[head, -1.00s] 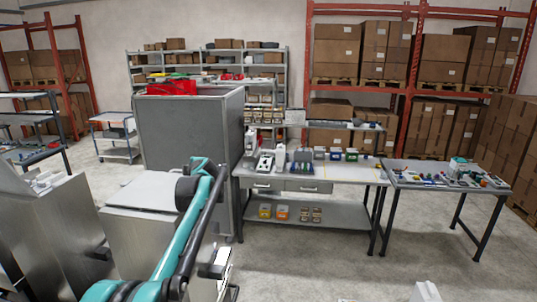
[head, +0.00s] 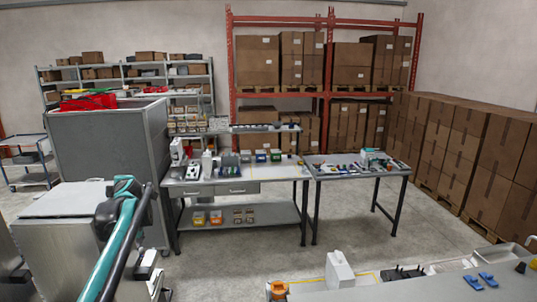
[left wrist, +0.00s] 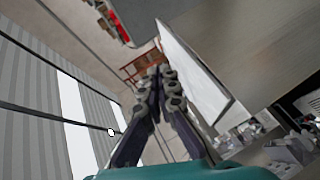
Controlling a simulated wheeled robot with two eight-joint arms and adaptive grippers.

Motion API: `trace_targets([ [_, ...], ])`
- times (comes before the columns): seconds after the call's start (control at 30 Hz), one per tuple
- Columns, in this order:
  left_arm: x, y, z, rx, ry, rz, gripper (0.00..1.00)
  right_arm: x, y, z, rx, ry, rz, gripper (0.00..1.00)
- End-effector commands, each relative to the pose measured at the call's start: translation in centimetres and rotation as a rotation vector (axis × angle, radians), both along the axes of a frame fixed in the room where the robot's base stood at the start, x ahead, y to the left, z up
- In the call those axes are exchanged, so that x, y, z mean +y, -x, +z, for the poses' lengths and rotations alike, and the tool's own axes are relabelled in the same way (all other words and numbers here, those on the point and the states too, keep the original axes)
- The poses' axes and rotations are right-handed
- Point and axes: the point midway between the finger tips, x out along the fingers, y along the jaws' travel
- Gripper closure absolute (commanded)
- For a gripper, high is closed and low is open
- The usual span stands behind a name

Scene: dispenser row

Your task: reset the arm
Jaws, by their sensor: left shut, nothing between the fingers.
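My left arm shows in teal and black at the lower left of the head view, in front of a grey cabinet; its gripper cannot be made out there. In the left wrist view my left gripper (left wrist: 160,72) has its two dark fingers together, with nothing between them. It is clear of nearby objects as far as I can tell. A pale panel and grey surfaces show around it in that view. My right gripper is in neither view.
A tall grey cabinet (head: 112,145) with red items on top stands left of a workbench (head: 270,174). A second table (head: 335,174) holds small parts. Open floor lies between.

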Motion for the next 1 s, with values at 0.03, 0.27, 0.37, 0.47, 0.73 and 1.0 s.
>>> trace_targets([
  [0.03,-0.4,0.1,-0.3,-0.007,-0.019,-0.014,1.0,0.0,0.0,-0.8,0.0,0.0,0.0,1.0],
  [0.27,-3.1,0.8,0.2,-0.048,-0.125,-0.103,1.0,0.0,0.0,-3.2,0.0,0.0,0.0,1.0],
  [0.37,-5.1,1.3,0.1,-0.067,-0.19,-0.165,1.0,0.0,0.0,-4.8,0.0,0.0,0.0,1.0],
  [0.47,-7.7,2.1,-0.2,-0.084,-0.264,-0.245,1.0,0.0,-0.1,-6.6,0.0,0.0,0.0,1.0],
  [0.73,-20.2,7.5,-7.4,-0.068,-0.529,-0.624,1.0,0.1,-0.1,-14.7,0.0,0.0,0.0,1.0],
  [1.0,-31.1,17.2,-23.2,0.144,-0.727,-1.031,1.0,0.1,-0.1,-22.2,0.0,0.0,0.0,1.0],
])
